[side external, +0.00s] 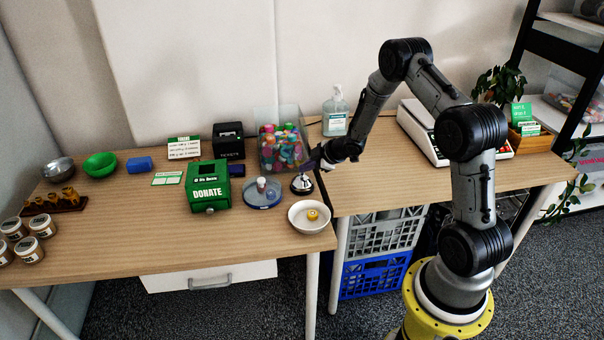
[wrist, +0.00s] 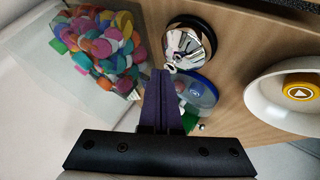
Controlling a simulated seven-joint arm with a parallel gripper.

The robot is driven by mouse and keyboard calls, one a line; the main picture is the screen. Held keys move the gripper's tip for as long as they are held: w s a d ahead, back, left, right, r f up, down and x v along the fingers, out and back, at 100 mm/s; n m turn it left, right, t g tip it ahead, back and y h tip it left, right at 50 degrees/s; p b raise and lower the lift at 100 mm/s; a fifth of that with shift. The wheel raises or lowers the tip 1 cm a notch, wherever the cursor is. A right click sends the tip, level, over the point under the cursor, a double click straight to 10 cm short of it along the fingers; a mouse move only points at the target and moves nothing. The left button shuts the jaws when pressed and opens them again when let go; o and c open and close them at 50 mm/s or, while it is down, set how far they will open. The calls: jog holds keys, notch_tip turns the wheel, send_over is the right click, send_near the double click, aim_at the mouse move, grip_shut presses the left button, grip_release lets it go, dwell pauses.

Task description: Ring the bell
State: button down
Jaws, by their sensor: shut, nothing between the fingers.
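The bell (side external: 301,184) is a small silver dome on a dark base, standing on the left table near its right edge. In the wrist view the bell (wrist: 184,45) is at the top centre, its round button at the lower edge of the dome. My gripper (side external: 316,164) is just above and to the right of the bell. In the wrist view its dark fingers (wrist: 164,75) are shut with nothing between them, and the tips appear right by the bell's button. I cannot tell whether they touch it.
A clear bin of colourful pieces (side external: 279,151) stands behind the bell. A green donate box (side external: 208,186) stands further left. A sanitizer bottle (side external: 336,112) stands behind my gripper.

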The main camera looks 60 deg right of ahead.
jog(key=shift+r, duration=0.75)
notch_tip(320, 180, up, 5)
dwell(0.4)
dwell(0.4)
